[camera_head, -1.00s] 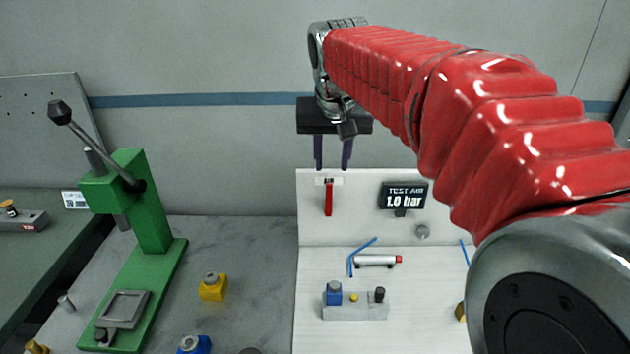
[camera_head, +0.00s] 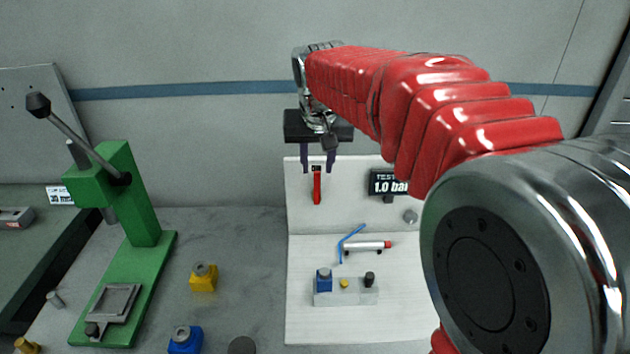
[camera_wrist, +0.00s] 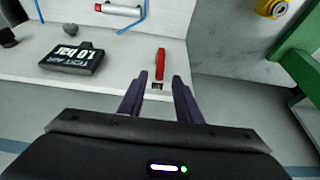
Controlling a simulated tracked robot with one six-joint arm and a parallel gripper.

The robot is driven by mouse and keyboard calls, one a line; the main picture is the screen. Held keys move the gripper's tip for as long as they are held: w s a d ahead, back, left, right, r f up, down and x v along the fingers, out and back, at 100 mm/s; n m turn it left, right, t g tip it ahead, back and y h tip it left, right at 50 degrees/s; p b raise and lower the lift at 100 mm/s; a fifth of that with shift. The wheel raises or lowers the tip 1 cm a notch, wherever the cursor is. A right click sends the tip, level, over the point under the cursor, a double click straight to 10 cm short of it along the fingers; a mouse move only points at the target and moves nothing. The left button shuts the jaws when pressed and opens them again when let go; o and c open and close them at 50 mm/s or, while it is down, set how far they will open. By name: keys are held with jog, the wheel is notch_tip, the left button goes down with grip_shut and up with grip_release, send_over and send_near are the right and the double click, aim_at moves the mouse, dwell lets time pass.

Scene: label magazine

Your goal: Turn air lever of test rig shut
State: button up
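The red air lever (camera_head: 317,188) hangs straight down on the upright white panel of the test rig (camera_head: 348,212). In the wrist view the lever (camera_wrist: 160,64) shows just beyond the fingertips, roughly between them. My gripper (camera_head: 318,170) is at the panel's top edge, above the lever, with its two dark fingers apart. In the wrist view my gripper (camera_wrist: 160,76) is open and empty. Whether a finger touches the lever's mount cannot be told. The black display (camera_head: 387,184) beside it reads 1.0 bar and is partly hidden by my arm.
A white cylinder (camera_head: 366,245) with a blue hose and a grey valve block (camera_head: 350,298) sit on the rig's base. A green press (camera_head: 130,210) stands left. Yellow (camera_head: 204,278) and blue (camera_head: 185,340) parts lie on the bench between. My red arm hides the right side.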

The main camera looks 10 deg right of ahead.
aim_at(316, 176)
jog(key=x, duration=0.7)
jog(key=shift+f, duration=0.3)
jog(key=shift+c, duration=0.3)
grip_shut()
jog(key=shift+a, duration=0.2)
jog(key=shift+w+d, duration=0.1)
